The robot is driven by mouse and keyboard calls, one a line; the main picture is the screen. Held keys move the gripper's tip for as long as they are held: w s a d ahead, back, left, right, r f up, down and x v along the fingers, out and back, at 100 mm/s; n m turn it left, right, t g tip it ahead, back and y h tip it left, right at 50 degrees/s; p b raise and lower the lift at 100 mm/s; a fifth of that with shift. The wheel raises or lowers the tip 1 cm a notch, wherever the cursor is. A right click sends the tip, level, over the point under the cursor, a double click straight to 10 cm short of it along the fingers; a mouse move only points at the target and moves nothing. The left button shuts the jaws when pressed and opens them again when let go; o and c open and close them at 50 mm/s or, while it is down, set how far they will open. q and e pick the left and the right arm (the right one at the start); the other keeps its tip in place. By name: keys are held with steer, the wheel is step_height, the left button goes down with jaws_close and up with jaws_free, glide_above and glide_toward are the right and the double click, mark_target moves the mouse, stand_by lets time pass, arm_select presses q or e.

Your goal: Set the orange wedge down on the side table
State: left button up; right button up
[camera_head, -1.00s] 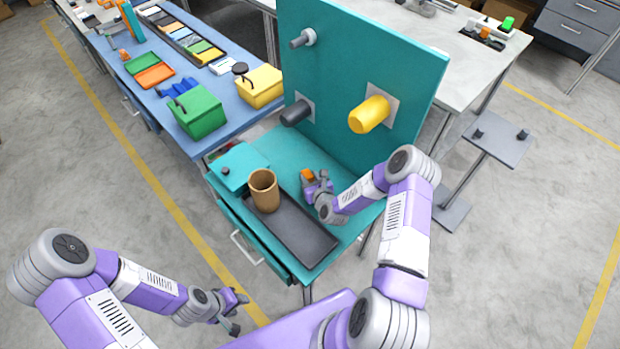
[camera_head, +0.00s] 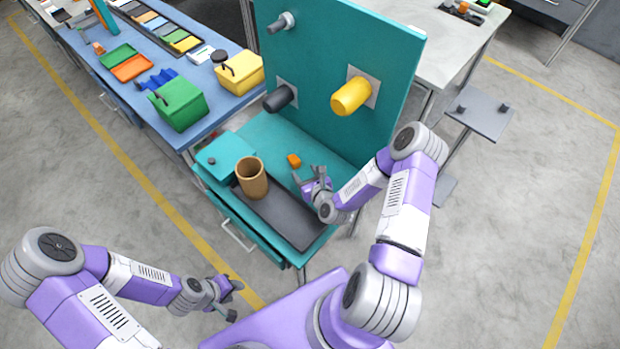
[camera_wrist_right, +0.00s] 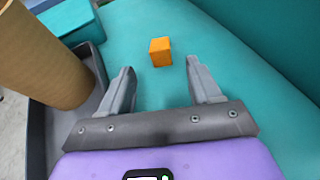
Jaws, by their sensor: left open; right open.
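The orange wedge (camera_head: 293,160) lies on the teal bench top, in front of the upright teal panel. It shows as a small orange block in the right wrist view (camera_wrist_right: 160,52). My right gripper (camera_head: 308,174) is open and empty, a short gap from the wedge; in the right wrist view the wedge lies just beyond and between its spread fingertips (camera_wrist_right: 160,72). My left gripper (camera_head: 234,299) is open and empty, low over the floor at the front left. A small grey side table (camera_head: 482,117) with two dark knobs stands to the right of the bench.
A brown cup (camera_head: 252,180) stands in a dark tray (camera_head: 290,218) beside my right gripper. The teal panel (camera_head: 335,55) with its yellow peg (camera_head: 350,96) and dark peg (camera_head: 280,98) rises behind. A blue table with green and yellow boxes is at left.

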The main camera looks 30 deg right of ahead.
steer(key=v, duration=0.4)
stand_by(0.5)
